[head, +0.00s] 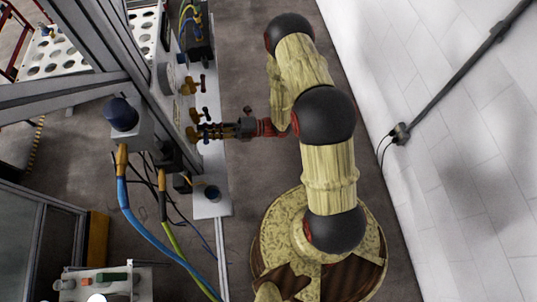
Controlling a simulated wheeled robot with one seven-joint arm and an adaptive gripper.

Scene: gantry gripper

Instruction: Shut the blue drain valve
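Small brass valves stand in a row along the side of the machine panel. Another, nearer my gripper, has a dark, possibly blue handle (206,113). A further brass valve body (193,134) sits right at my fingertips, and its handle is hidden or merges with the dark fingers. My gripper (208,131) reaches left from my arm to this valve row. I cannot tell whether the fingers touch or enclose a handle, or how far apart they are. Which valve is the blue drain valve is not clear.
Thick blue (150,235) and green hoses hang at the left. A white wall (460,130) with a dark conduit stands at the right. Grey floor lies between.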

